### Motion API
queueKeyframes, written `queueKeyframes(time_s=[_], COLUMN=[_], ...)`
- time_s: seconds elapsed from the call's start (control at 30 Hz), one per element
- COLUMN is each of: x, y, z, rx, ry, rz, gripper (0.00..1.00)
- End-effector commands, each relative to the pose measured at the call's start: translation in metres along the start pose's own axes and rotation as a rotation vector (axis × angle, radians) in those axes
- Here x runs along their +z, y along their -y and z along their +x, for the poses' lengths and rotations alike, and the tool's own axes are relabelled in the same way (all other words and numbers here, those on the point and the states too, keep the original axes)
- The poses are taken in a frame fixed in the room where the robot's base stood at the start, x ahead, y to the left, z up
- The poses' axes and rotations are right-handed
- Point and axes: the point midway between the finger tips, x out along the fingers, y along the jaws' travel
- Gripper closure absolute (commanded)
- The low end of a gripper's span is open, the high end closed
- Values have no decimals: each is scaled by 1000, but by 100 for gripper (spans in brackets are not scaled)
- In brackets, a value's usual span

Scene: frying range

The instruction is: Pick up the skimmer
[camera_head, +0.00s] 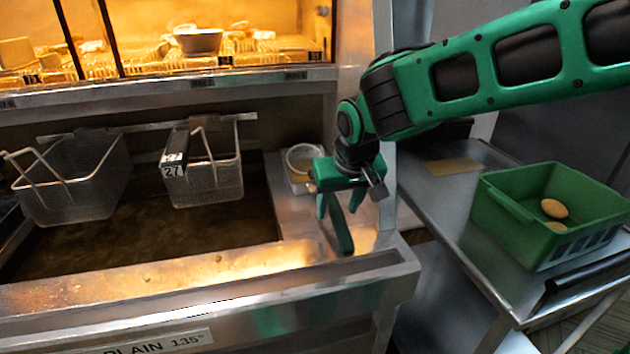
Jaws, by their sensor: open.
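My gripper (336,222) points down over the metal ledge at the right end of the fryer, with its fingers apart and nothing seen between them. A small round, pale-rimmed thing (302,158) sits on the ledge just behind and left of the gripper. It may be the skimmer's bowl, but the gripper partly covers it and I cannot tell for sure. No handle can be made out. Whether the fingertips touch the ledge is unclear.
Two wire baskets (75,180) (212,180) hang over the dark oil vat (150,238), left of the gripper. A green crate (510,215) with potato-like items stands on the right steel table (450,195). A gap separates table and fryer. A lit food cabinet is above.

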Motion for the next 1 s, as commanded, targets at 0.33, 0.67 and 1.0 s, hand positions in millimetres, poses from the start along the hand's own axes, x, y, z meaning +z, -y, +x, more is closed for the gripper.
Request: queueKeyframes(time_s=[0.33,0.67,1.0], x=[0,0,-2], y=[1,1,1], z=[18,17,15], rx=[-1,-1,-2], ry=[0,0,-2], rz=[-2,-2,-2], gripper=[52,100,100])
